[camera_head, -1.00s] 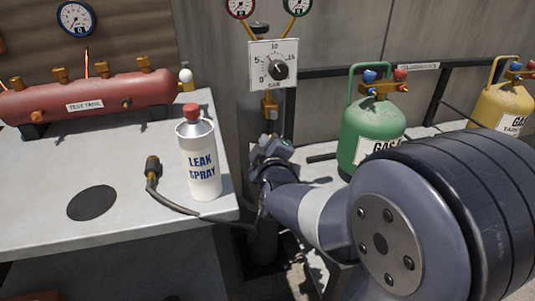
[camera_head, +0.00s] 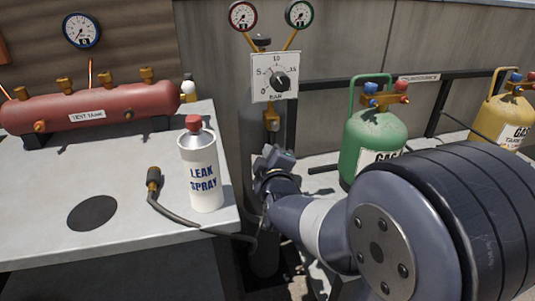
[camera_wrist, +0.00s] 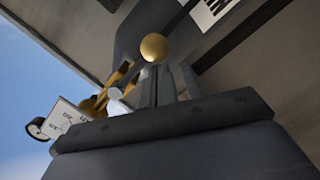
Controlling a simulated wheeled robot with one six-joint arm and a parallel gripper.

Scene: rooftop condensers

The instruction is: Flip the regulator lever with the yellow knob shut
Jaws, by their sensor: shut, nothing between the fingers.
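The yellow knob (camera_wrist: 153,47) shows as a round ball in the wrist view, just beyond the fingertips. I cannot tell whether they touch it. The lever under it is mostly hidden by the fingers. My gripper (camera_wrist: 164,72) is shut and empty. In the head view my gripper (camera_head: 275,158) is beside the cylinder, below the regulator's white dial plate (camera_head: 275,76) and brass fitting (camera_head: 271,118); the yellow knob cannot be made out there. The dial plate also shows tilted at the left of the wrist view (camera_wrist: 68,123).
A leak spray bottle (camera_head: 203,172) and a black hose end (camera_head: 153,182) are on the grey bench (camera_head: 130,225), left of my gripper. A red test tank (camera_head: 90,105) lies behind them. Green (camera_head: 372,135) and yellow (camera_head: 503,112) gas cylinders stand to the right by a rail.

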